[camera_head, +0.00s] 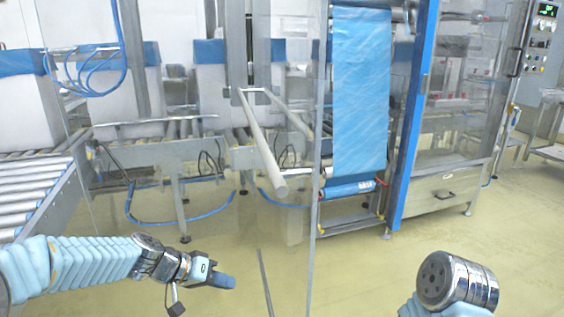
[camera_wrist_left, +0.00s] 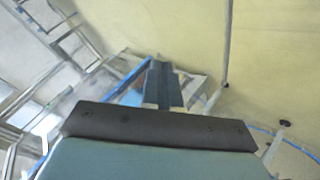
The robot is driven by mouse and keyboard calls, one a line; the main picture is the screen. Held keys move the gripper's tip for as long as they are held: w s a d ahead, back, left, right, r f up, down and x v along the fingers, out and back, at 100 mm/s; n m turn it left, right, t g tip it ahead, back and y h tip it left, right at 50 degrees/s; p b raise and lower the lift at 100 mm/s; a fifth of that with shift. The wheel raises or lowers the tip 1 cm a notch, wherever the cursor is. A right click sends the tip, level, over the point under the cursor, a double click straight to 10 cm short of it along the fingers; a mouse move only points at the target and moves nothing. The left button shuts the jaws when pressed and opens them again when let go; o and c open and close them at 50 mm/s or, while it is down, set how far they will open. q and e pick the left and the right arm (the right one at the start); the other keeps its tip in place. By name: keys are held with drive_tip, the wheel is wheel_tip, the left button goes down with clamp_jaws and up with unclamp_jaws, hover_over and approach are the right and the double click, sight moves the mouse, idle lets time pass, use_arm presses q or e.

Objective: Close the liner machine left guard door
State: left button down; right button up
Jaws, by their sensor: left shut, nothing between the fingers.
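A clear guard panel with a thin pale vertical edge (camera_head: 317,150) stands in the middle of the head view, in front of the liner machine. I take it as the left guard door; it appears swung out from the machine, but its exact angle is hard to tell. My left gripper (camera_head: 226,282) is low, left of that edge and apart from it in the picture. Its blue-grey fingers are shut and empty, pointing right; they also show in the left wrist view (camera_wrist_left: 160,84). My right arm shows at the lower right, but its gripper is out of view.
The blue film sheet (camera_head: 360,90) hangs inside the machine beside a blue upright post (camera_head: 412,130). White boxes with blue liners (camera_head: 220,90) stand on a roller conveyor behind. A long grey bar (camera_head: 262,145) juts toward me. The yellowish floor (camera_head: 370,275) is largely clear.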

use_arm(q)
wheel_tip(320, 180, up, 22)
drive_tip(key=s+m+t+h, duration=0.1)
drive_tip(key=s+m+h, duration=0.1)
drive_tip(key=m+h, duration=0.3)
drive_tip(key=s+r+m+g+h+b, duration=0.15)
drive_tip(key=s+r+m, duration=0.3)
drive_tip(key=r, duration=0.45)
drive_tip(key=s+r+m+g+h, duration=0.1)
drive_tip(key=s+r+m+h, duration=0.1)
drive_tip(key=s+r+m, duration=0.35)
drive_tip(key=n+p, duration=0.2)
drive_tip(key=p, duration=0.2)
approach(305, 132)
drive_tip(key=d, duration=0.5)
drive_tip(key=shift+w+d+f, duration=0.1)
drive_tip(key=shift+w+d, duration=0.1)
drive_tip(key=shift+w, duration=0.2)
drive_tip(key=shift+w+d+f, duration=0.1)
drive_tip(key=shift+w+d, duration=0.05)
drive_tip(key=shift+d, duration=0.5)
